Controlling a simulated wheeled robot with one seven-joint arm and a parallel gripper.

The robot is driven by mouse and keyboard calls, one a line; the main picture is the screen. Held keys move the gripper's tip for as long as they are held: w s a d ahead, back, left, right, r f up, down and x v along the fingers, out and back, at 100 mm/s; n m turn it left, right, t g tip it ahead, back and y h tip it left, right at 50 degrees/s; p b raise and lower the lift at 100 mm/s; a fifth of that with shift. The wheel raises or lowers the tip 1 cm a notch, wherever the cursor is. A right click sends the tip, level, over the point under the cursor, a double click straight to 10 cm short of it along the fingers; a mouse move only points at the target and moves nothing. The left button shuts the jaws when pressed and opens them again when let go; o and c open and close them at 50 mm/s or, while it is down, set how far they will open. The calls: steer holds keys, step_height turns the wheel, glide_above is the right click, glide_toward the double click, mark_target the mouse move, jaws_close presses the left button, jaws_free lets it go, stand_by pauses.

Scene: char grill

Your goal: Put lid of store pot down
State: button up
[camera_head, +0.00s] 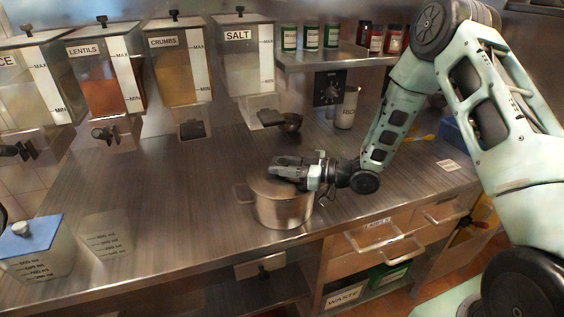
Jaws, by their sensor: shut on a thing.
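A metal store pot (283,211) stands on the steel counter near its front edge, with a side handle showing at its left. Its lid (262,187) shows as a flat metal disc at the top of the pot. My gripper (279,164) reaches in from the right, over the lid, and is shut on it. The lid's knob is hidden by the gripper. I cannot tell whether the lid rests fully on the rim or sits slightly above it.
Dispensers, including the salt dispenser (246,62), line the back. A blue-lidded container (35,250) and a clear measuring container (107,236) are at left. The counter left of the pot is clear.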

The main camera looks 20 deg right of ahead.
steer(key=shift+f, duration=0.2)
steer(key=o, duration=0.6)
steer(key=shift+f+b, duration=0.1)
steer(key=shift+b, duration=0.2)
steer(key=o, duration=0.5)
steer(key=shift+c, duration=0.2)
